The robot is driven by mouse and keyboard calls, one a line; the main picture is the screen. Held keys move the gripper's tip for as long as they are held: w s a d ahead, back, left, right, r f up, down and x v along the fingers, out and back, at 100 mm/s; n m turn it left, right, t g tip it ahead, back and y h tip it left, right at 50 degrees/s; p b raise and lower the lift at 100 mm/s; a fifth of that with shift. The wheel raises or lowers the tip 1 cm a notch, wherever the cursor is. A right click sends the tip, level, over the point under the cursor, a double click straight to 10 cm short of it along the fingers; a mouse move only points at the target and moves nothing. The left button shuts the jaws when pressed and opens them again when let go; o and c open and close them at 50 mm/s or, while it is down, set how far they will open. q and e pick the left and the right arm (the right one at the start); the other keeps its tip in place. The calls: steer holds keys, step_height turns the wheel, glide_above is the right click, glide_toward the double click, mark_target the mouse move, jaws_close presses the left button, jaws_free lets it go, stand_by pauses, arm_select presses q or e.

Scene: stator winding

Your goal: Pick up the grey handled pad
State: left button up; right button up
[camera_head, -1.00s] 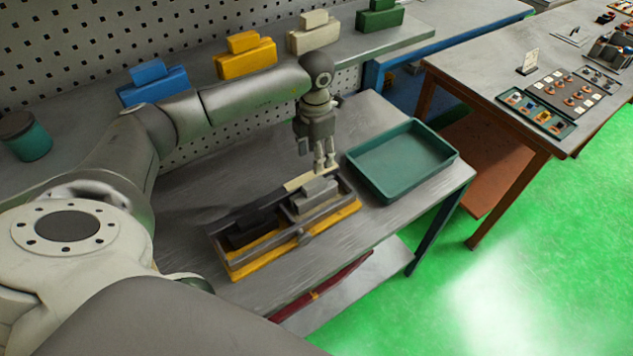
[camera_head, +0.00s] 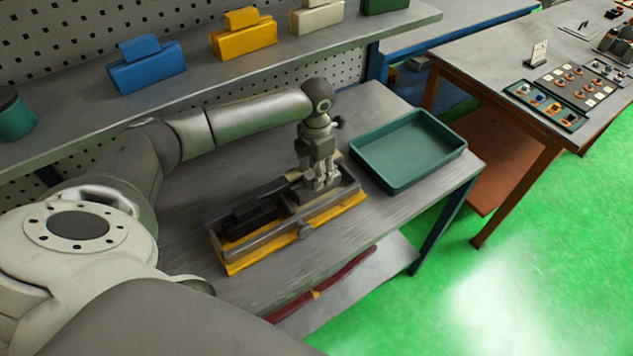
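The grey handled pad (camera_head: 303,194) sits in the right part of a dark fixture with a yellow base (camera_head: 240,263) on the grey workbench. My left gripper (camera_head: 321,184) reaches in from the left and points down, with its fingertips at the pad's handle. The fingers and wrist hide much of the pad, so I cannot tell whether they are closed on the handle. My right gripper is not in view.
A green tray (camera_head: 399,177) stands on the bench right of the fixture. Blue (camera_head: 147,72), yellow (camera_head: 245,38), cream (camera_head: 317,18) and green (camera_head: 384,5) handled blocks stand on the shelf behind. A brown table (camera_head: 480,75) with small parts is at the right.

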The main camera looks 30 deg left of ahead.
arm_select(q)
steer(key=shift+s, duration=0.1)
jaws_close()
steer(key=shift+r, duration=0.15)
